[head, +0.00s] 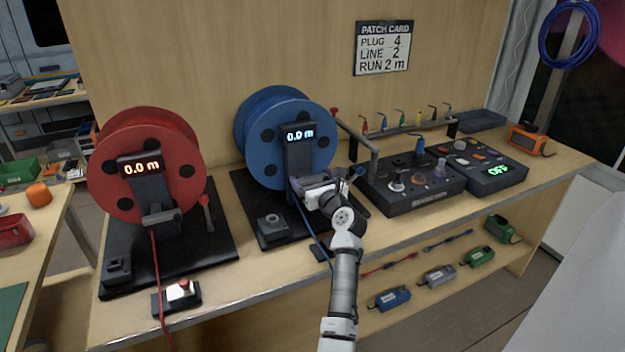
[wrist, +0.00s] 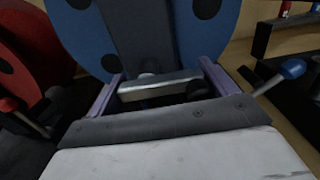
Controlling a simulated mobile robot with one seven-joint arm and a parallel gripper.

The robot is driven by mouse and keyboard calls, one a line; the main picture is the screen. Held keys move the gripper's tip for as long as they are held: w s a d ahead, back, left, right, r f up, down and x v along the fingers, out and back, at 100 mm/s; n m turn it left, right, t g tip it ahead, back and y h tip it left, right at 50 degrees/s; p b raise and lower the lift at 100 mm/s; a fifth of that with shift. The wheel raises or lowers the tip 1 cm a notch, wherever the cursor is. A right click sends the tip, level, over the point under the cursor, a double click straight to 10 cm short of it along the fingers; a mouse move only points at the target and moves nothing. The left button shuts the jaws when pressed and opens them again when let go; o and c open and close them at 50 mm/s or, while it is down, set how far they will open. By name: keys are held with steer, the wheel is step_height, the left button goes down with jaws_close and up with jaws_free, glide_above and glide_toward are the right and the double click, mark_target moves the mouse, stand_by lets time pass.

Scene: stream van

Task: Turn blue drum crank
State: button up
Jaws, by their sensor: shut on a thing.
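The blue drum (head: 285,140) stands upright on a black base, its display reading 0.0 m. It fills the top of the wrist view (wrist: 205,30). Its crank, a grey lever with a blue knob (wrist: 291,68), sticks out at the right of the drum's front, outside my jaws; the knob also shows beside my wrist in the head view (head: 358,172). My gripper (wrist: 160,85) has its purple fingers on either side of a grey metal block (wrist: 160,86) low on the drum's front, and is shut on it. In the head view my gripper (head: 315,188) hides most of this block.
A red drum (head: 145,165) with a red-knobbed crank (head: 206,205) stands at the left. A black control panel (head: 415,188) is close at the right of my wrist. A blue cable (head: 317,240) hangs over the bench's front edge.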

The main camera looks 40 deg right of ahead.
steer(key=shift+a+n, duration=0.1)
steer(key=shift+n, duration=0.3)
